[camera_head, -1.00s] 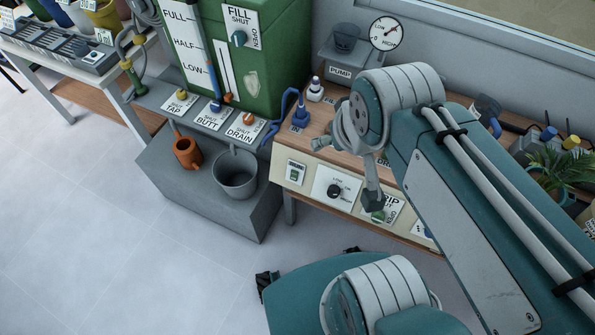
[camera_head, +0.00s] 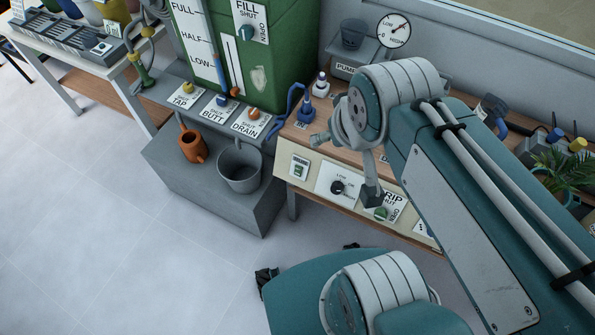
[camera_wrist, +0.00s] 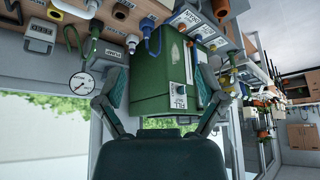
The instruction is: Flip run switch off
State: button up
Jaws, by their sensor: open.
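A small white plate with a dark and green switch (camera_head: 299,166) is on the front of the wooden bench, left of a black dial plate (camera_head: 337,187). It may be the run switch, but its lettering is too small to read. My gripper (camera_wrist: 160,70) shows in the wrist view with its two fingers spread wide and nothing between them. The upside-down green tank (camera_wrist: 165,85) lies beyond the fingers. In the head view my arm hangs over the bench front, right of the switch plate and partly in front of the DRIP plate (camera_head: 387,207).
The green tank (camera_head: 262,50) stands behind shut-off knobs for tap, butt and drain. A grey bucket (camera_head: 239,170) and orange can (camera_head: 193,146) sit on a low grey step. The pump gauge (camera_head: 394,31) is at the back wall. Floor at left is clear.

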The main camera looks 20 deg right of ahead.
jog(key=shift+w, duration=0.1)
jog(key=c, duration=0.5)
jog(key=shift+w+f+n, duration=0.2)
jog(key=shift+w+n, duration=0.1)
jog(key=shift+n, duration=0.1)
jog(key=c, duration=0.5)
jog(key=w+f+n+g, duration=0.1)
jog(key=w+f+n, duration=0.3)
jog(key=w+n, duration=0.2)
jog(key=shift+w+a+f+n+g, duration=0.3)
jog(key=shift+a+f+n, duration=0.05)
jog(key=shift+a+n, duration=0.1)
jog(key=w+a+f+n+g, duration=0.1)
jog(key=w+f+n, duration=0.3)
jog(key=f+n, duration=0.6)
jog(key=w+a+f+n+g, duration=0.2)
jog(key=w+f+n, duration=0.3)
jog(key=f+n, duration=0.4)
notch_tip(320, 180, down, 6)
jog(key=shift+w+a+f+n+g, duration=0.15)
jog(key=shift+a+f+n+g, duration=0.1)
jog(key=shift+n+g, duration=0.15)
